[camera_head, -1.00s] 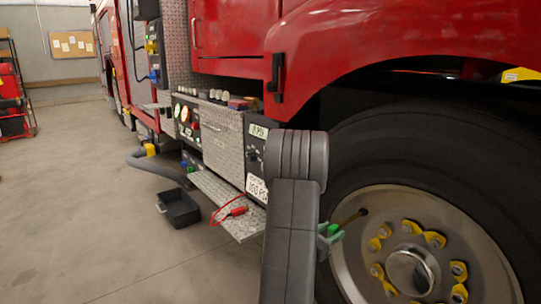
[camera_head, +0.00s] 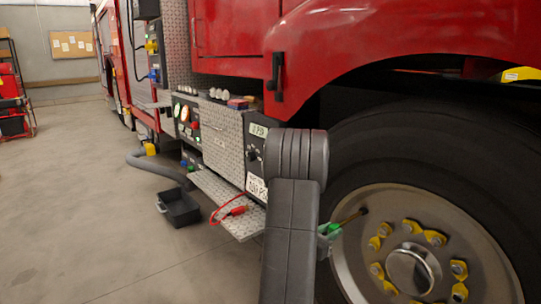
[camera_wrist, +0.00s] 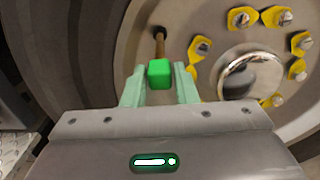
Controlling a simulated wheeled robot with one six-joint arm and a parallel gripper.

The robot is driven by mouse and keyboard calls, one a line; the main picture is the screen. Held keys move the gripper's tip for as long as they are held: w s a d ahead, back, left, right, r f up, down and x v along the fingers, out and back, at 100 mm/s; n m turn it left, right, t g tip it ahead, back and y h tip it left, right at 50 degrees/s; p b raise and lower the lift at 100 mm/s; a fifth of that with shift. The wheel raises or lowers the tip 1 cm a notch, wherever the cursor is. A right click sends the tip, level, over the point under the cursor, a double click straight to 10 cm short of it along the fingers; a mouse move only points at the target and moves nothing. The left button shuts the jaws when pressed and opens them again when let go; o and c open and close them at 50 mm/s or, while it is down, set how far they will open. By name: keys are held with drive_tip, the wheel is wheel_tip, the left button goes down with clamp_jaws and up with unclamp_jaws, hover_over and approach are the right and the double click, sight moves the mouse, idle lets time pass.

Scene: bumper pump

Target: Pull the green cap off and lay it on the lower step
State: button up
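The green cap (camera_wrist: 159,74) is a small bright block at the end of a brown stem (camera_wrist: 160,42) that comes from the wheel. My gripper (camera_wrist: 160,80) has its pale green fingers on either side of the cap and looks shut on it. The cap is still in line with the stem. In the head view, the cap (camera_head: 334,227) and my gripper (camera_head: 326,234) are partly hidden by my arm. The lower step (camera_head: 243,230) is a diamond-plate ledge left of my arm. A red clip with a red cord (camera_head: 236,211) lies on it.
The big wheel (camera_head: 470,215) with yellow nut markers is close on the right. The pump panel (camera_head: 222,140) rises above the step. A black tray (camera_head: 180,207) sits on the floor left of the step. The step's middle has bare plate.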

clamp_jaws()
drive_tip(key=shift+b+v, duration=0.7)
drive_tip(key=shift+v, duration=2.3)
